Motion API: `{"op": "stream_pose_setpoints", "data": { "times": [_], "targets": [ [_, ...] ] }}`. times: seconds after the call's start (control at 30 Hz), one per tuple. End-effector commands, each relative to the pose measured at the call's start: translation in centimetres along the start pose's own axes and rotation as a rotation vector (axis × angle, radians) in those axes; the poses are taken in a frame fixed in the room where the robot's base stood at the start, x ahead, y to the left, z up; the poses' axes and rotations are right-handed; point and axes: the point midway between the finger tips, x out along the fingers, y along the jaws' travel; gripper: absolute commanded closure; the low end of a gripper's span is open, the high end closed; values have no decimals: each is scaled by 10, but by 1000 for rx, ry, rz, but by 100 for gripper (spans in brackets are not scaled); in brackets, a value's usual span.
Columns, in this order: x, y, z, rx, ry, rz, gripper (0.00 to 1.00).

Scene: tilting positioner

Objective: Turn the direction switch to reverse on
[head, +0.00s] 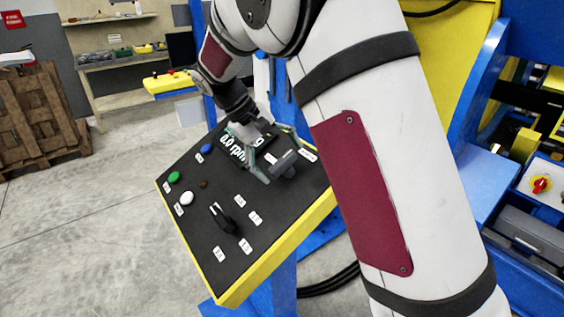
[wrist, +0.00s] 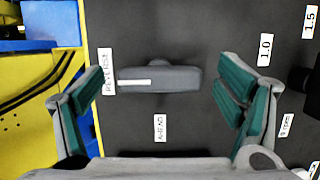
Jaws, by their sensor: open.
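The direction switch (wrist: 185,79) is a grey bar-shaped knob on the dark panel. In the wrist view it lies level, and its white line points left at a label reading like REVERSE (wrist: 107,72). The AHEAD label (wrist: 160,127) sits below the knob. My gripper (wrist: 160,95) is open, with one green-padded finger on each side of the knob and gaps to both its ends. In the head view my gripper (head: 262,158) is at the panel's upper right, beside the grey knob (head: 284,164), and partly hides that area.
The tilted dark control panel (head: 262,215) has a yellow edge. Blue and yellow machinery stands at the right.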

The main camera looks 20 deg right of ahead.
Motion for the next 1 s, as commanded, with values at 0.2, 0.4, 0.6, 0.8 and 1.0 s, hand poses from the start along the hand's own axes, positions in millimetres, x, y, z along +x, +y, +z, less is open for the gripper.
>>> {"op": "stream_pose_setpoints", "data": {
  "times": [0.2, 0.4, 0.6, 0.8, 1.0],
  "targets": [
    [-44, 0, -1, 1, 4, 0, 13],
    [-81, 0, 0, 0, 3, 0, 13],
    [-102, 0, 0, 0, 1, -1, 13],
    [-107, 0, 0, 0, -1, -1, 13],
    [-107, 0, 1, 0, 0, -1, 13]
  ]
}}
